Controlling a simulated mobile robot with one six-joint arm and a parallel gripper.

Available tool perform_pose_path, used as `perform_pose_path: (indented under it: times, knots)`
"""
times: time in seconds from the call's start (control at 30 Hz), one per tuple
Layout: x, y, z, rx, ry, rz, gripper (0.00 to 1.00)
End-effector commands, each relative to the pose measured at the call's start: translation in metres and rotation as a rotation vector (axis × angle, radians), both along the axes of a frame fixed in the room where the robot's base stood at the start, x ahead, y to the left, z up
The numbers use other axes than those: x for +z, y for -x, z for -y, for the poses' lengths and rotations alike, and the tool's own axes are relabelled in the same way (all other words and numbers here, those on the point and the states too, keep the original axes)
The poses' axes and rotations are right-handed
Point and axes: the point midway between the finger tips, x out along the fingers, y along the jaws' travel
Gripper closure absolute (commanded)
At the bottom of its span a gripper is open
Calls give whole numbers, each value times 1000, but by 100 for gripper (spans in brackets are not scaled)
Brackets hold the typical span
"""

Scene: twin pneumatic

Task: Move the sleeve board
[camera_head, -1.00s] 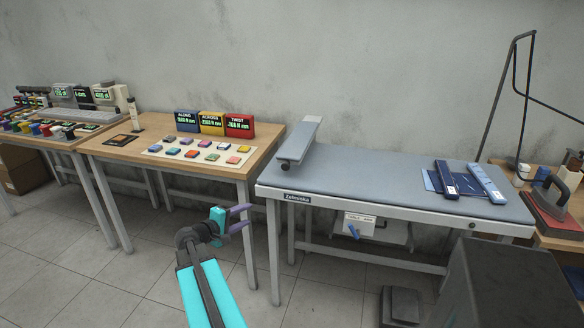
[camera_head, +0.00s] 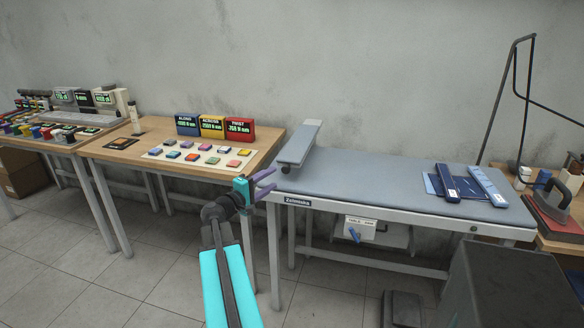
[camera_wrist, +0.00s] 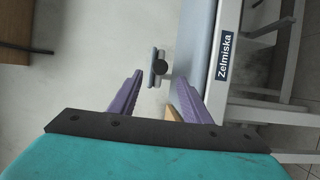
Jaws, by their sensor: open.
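The sleeve board (camera_head: 301,143) is a narrow grey padded board at the left end of the blue-grey ironing table (camera_head: 380,183). Its far end points to the wall, and a dark knob shows under its near end in the head view. My gripper (camera_head: 266,183) is open and empty, with purple fingers, just left of the table's front left corner and apart from the board. In the wrist view, a small grey piece with a black knob (camera_wrist: 159,67) shows beyond the open fingers; it appears to be part of the sleeve board.
A wooden desk (camera_head: 130,153) with coloured blocks and three display boxes (camera_head: 212,126) stands close on the left. Blue boards (camera_head: 487,187) lie at the table's right end. A dark cabinet (camera_head: 510,280) stands at the front right. Tiled floor (camera_head: 140,270) is free at the front left.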

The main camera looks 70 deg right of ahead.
Motion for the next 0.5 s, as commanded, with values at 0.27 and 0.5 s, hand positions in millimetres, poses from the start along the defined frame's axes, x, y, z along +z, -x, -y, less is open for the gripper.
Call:
perform_pose_path:
  times: [0.27, 0.5]
  knots:
    - [1, 9, 29, -2, 0, -1, 56]
    - [1, 20, 59, -3, 0, 0, 56]
